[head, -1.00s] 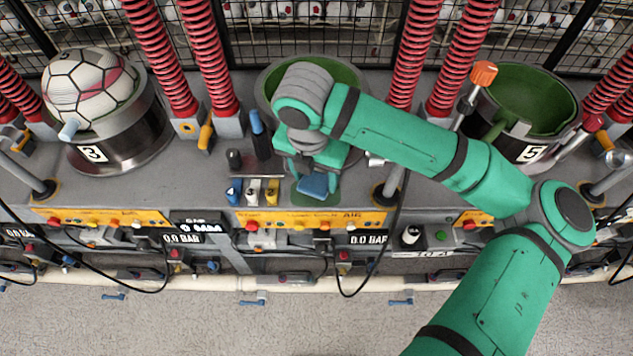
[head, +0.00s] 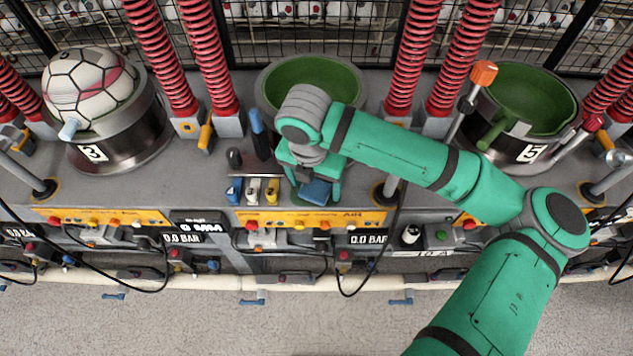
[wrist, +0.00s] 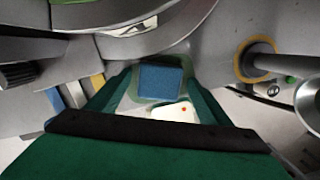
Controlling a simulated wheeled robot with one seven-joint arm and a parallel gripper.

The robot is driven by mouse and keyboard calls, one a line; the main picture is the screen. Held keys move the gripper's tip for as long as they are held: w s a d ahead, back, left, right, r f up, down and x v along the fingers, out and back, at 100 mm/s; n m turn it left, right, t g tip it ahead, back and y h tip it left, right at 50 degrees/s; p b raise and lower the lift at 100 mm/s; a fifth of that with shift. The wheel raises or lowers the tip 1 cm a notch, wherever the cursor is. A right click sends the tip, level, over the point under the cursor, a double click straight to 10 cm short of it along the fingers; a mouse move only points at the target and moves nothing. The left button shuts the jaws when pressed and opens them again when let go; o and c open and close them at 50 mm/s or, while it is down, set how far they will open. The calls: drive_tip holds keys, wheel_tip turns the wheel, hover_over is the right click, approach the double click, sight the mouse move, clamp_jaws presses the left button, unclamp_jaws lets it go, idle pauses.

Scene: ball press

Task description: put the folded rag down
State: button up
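The folded rag (head: 316,192) is a small blue pad at the front of the grey bench, below my gripper (head: 312,188). In the wrist view the rag (wrist: 160,82) lies flat on a dull green patch (wrist: 140,99), just beyond my green fingertips (wrist: 160,88). The fingers stand apart on either side of it, with a gap showing at each side. My gripper looks open and points down. The head view partly hides the fingertips.
An open green bowl (head: 312,85) stands behind my gripper. The orange control panel (head: 310,220) runs along the bench front.

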sight(312, 194)
wheel_tip(312, 194, up, 12)
drive_tip(key=s, duration=0.1)
drive_tip(key=shift+s+a+r, duration=0.15)
drive_tip(key=shift+s+a, duration=0.2)
idle(0.7)
